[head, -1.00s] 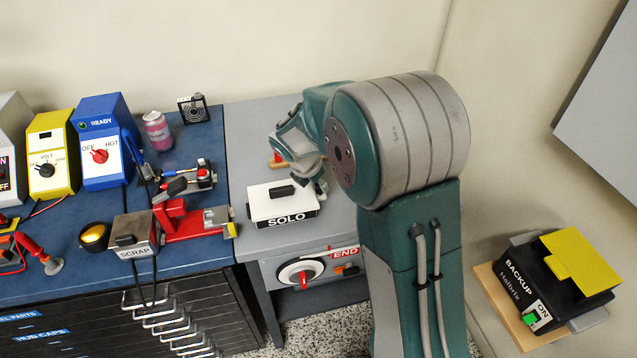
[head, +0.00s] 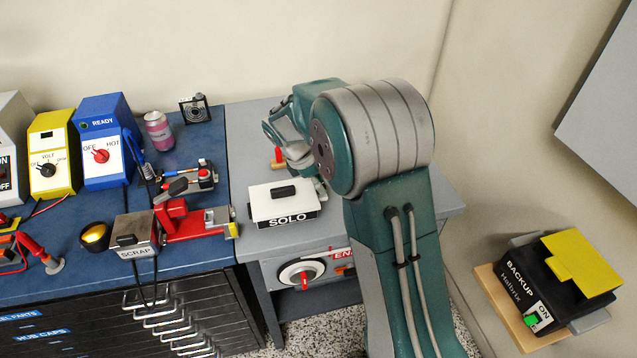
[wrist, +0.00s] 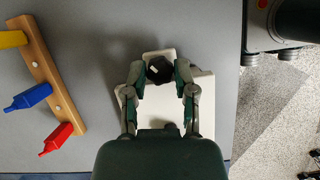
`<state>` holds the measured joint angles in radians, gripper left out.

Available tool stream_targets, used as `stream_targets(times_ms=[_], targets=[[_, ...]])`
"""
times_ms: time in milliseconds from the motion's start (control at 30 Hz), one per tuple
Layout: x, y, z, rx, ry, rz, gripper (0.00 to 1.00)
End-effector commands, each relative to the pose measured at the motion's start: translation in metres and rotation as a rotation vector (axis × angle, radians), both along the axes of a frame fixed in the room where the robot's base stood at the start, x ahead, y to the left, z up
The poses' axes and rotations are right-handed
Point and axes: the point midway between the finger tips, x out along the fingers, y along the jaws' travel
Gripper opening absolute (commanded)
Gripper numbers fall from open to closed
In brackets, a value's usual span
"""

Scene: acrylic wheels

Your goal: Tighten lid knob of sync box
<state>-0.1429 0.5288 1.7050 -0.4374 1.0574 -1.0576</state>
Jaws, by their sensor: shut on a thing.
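In the wrist view, my gripper (wrist: 160,72) is over a pale box, which I take for the sync box (wrist: 205,92), with its fingers on either side of a dark faceted lid knob (wrist: 159,66). The gripper is shut on this knob. The gripper body hides the lower part of the box. The SOLO box has a black handle (head: 284,192) on top.
A wooden rack (wrist: 38,66) with yellow, blue and red pieces lies left of my gripper in the wrist view. The grey bench (head: 243,120) has a dial (head: 301,273) on its front. A BACKUP box (head: 550,285) stands lower right. A blue bench (head: 200,140) holds several devices.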

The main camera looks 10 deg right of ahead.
Motion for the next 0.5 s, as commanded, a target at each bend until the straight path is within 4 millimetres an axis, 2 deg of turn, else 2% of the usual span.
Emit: stream_targets(times_ms=[200,500], targets=[[-0.0024,-0.0010,-0.0040,-0.001,0.012,-0.138,0.00],[-0.0027,-0.0007,-0.0045,-0.002,0.014,-0.231,0.00]])
